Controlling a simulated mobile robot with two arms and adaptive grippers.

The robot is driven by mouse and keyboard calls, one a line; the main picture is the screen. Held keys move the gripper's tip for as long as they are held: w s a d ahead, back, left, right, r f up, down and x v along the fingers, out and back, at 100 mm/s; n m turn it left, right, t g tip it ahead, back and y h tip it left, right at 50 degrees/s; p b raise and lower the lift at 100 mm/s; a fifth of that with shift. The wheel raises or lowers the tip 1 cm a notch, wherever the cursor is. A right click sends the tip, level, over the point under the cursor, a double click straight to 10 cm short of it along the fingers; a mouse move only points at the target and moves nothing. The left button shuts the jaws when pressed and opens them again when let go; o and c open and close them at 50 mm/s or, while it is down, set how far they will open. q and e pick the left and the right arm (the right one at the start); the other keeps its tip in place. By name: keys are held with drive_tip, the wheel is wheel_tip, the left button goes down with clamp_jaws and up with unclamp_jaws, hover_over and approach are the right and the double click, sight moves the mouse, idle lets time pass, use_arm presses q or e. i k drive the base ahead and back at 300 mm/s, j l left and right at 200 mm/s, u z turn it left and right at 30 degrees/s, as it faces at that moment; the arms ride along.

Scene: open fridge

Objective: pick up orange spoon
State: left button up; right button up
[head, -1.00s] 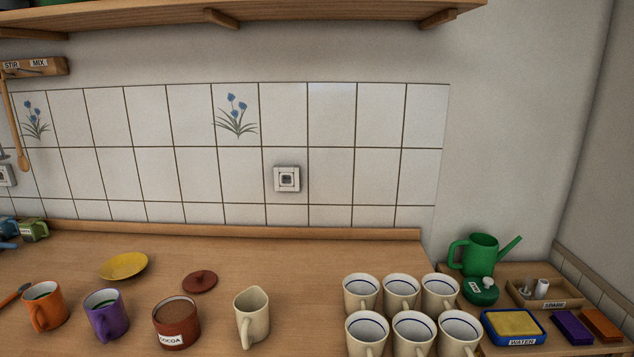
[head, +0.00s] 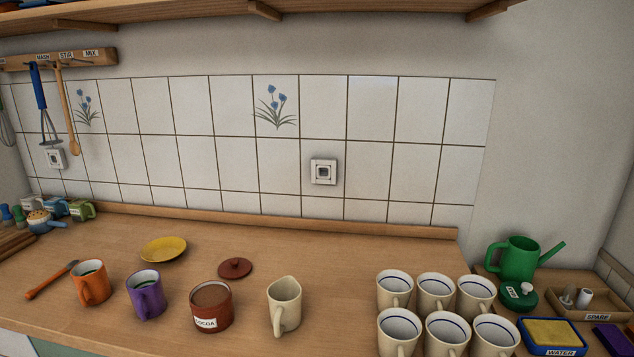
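The orange spoon (head: 52,280) lies on the wooden counter at the left in the head view. It lies at a slant, with one end towards the front edge and its other end close to the orange mug (head: 89,284). The mug stands upright just to its right and holds something dark. Neither of my grippers shows in the head view.
A purple mug (head: 146,295), cocoa jar (head: 211,308), cream jug (head: 284,306) and several white cups (head: 435,294) stand rightward. A yellow saucer (head: 163,249) and brown lid (head: 235,268) lie behind. The counter (head: 70,323) left of the spoon is mostly free.

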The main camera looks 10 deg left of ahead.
sight(30, 295)
drive_tip(key=u, duration=1.65)
